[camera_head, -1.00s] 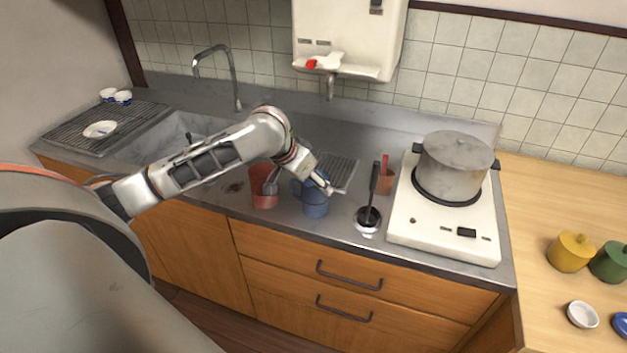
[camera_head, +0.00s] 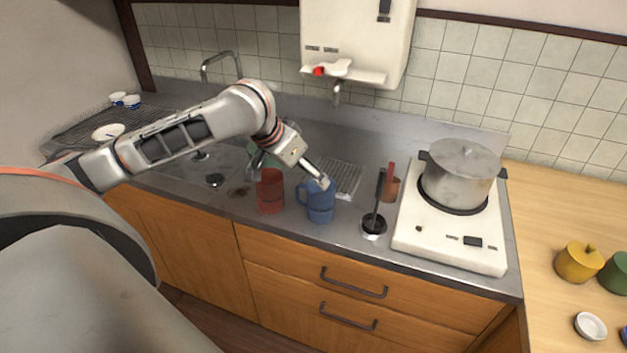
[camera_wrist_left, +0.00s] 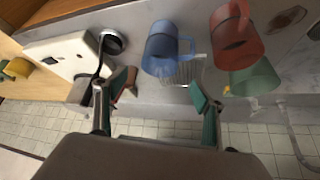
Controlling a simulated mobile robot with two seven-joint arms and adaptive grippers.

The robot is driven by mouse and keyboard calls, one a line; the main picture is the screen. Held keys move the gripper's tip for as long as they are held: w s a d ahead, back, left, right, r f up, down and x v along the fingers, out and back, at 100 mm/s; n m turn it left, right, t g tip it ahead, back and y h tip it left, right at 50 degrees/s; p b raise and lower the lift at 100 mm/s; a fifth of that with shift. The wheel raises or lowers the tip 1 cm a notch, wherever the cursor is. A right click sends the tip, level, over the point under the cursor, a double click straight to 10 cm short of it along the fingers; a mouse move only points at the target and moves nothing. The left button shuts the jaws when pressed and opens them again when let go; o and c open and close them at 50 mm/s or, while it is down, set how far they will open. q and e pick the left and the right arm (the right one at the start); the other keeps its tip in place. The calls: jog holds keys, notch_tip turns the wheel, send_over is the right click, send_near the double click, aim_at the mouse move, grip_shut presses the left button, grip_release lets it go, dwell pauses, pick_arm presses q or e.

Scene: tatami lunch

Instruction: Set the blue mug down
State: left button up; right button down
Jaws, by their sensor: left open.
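The blue mug (camera_head: 321,209) stands upright on the grey counter (camera_head: 345,232), its handle toward the red mug (camera_head: 270,192) on its left. My left gripper (camera_head: 318,176) is just above and behind the blue mug's rim, where the head view does not clearly show any gap. In the left wrist view the jaws (camera_wrist_left: 160,88) are apart with nothing between their tips. The blue mug (camera_wrist_left: 161,48) lies beyond the tips there, and appears free of them. My right gripper is not in view.
A green mug (camera_wrist_left: 256,78) stands near the red one, mostly hidden behind my arm in the head view. A ladle in a small holder (camera_head: 374,225) stands right of the blue mug, before the stove (camera_head: 445,240) with its pot (camera_head: 460,178). A drain rack (camera_head: 345,180) lies behind.

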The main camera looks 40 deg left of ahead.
pick_arm(q)
jog(key=shift+v, duration=1.45)
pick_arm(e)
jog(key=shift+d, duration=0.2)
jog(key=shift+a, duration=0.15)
